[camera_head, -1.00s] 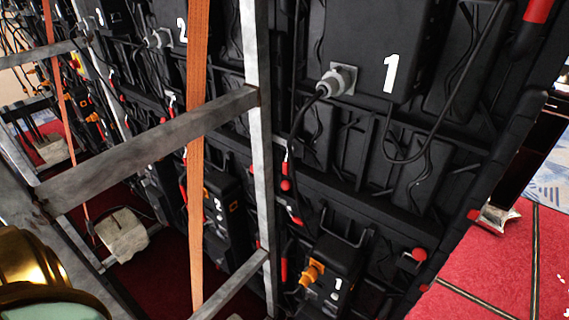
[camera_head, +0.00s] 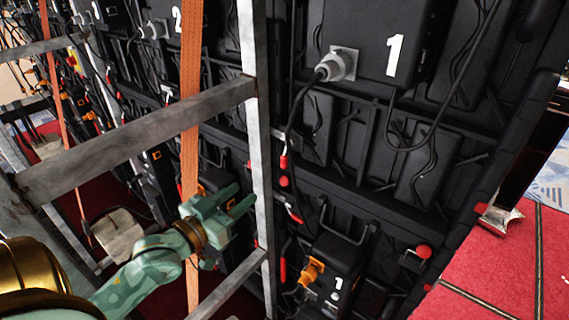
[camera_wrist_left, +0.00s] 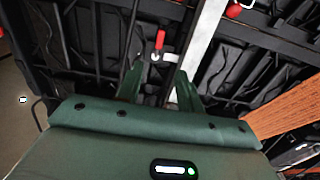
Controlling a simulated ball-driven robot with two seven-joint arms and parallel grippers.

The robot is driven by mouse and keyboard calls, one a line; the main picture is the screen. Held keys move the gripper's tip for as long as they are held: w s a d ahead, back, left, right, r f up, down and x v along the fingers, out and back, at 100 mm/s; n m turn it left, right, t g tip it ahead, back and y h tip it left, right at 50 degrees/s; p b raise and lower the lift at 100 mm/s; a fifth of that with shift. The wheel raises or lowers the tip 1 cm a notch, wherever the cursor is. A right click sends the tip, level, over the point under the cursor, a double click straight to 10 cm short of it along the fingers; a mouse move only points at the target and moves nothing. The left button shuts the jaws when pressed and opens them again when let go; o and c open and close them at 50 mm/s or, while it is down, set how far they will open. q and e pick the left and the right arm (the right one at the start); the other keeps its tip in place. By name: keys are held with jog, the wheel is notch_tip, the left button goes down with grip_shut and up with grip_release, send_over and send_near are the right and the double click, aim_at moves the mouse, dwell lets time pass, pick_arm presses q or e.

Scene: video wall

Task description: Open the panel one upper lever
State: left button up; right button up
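Panel one (camera_head: 392,52) is the black panel marked with a large white 1 in the head view. Small red levers show along its left edge, an upper one (camera_head: 284,162) and a lower one (camera_head: 295,214). My left gripper (camera_head: 240,199) is below and left of the upper lever, close to the metal upright. In the left wrist view, my left gripper (camera_wrist_left: 159,86) has its two green fingers apart with nothing between them. A red lever (camera_wrist_left: 160,40) on a pale bracket lies beyond the fingertips. My right gripper is not in view.
A metal frame upright (camera_head: 261,150) and its crossbar (camera_head: 140,137) stand in front of the panels, close to my left arm. An orange strap (camera_head: 191,90) hangs left of the upright. A black box with an orange plug (camera_head: 312,272) sits below. Cables hang over panel one.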

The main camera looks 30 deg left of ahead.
aim_at(282, 162)
pick_arm(q)
jog(key=w, duration=0.5)
jog(key=w+d+b, duration=0.1)
jog(key=w, duration=0.4)
jog(key=w+b, duration=0.1)
jog(key=w, duration=0.5)
jog(key=shift+w+d, duration=0.1)
jog(key=shift+d, duration=0.05)
grip_shut()
